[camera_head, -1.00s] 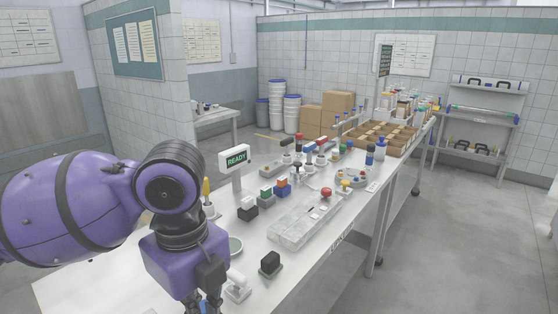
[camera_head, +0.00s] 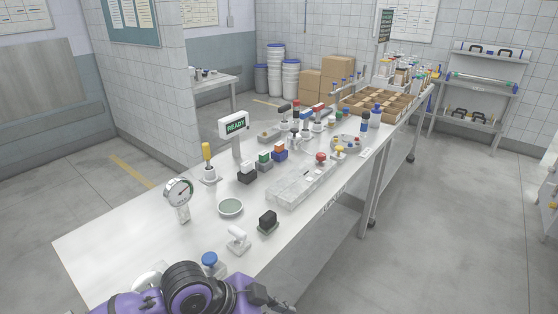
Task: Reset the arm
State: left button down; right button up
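My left arm (camera_head: 190,290) is purple and black and lies low at the bottom edge of the head view, over the near end of the bench. A dark part near my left gripper (camera_head: 272,300) shows at the bottom edge. Its fingers cannot be made out, and I see nothing held there. My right arm and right gripper are not in view.
The white bench (camera_head: 120,250) holds a dial gauge (camera_head: 179,192), a shallow bowl (camera_head: 230,207), a blue-topped item (camera_head: 210,259), a black block (camera_head: 268,220), a clear tray (camera_head: 292,192) and a READY sign (camera_head: 235,126). The bench's near-left surface is clear.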

pick_arm(q)
jog(key=s+a+f+n+t+y+p, duration=0.1)
jog(key=s+a+f+n+t+y, duration=0.2)
jog(key=s+a+f+n, duration=0.4)
jog(key=s+a+f+n+t+y+p, duration=0.2)
jog(key=s+a+f+n, duration=0.6)
jog(key=s, duration=0.7)
jog(key=a+f+t+y, duration=0.1)
jog(key=a+f+y, duration=0.1)
jog(key=a, duration=0.2)
jog(key=shift+s+f, duration=0.2)
jog(key=shift+f, duration=0.2)
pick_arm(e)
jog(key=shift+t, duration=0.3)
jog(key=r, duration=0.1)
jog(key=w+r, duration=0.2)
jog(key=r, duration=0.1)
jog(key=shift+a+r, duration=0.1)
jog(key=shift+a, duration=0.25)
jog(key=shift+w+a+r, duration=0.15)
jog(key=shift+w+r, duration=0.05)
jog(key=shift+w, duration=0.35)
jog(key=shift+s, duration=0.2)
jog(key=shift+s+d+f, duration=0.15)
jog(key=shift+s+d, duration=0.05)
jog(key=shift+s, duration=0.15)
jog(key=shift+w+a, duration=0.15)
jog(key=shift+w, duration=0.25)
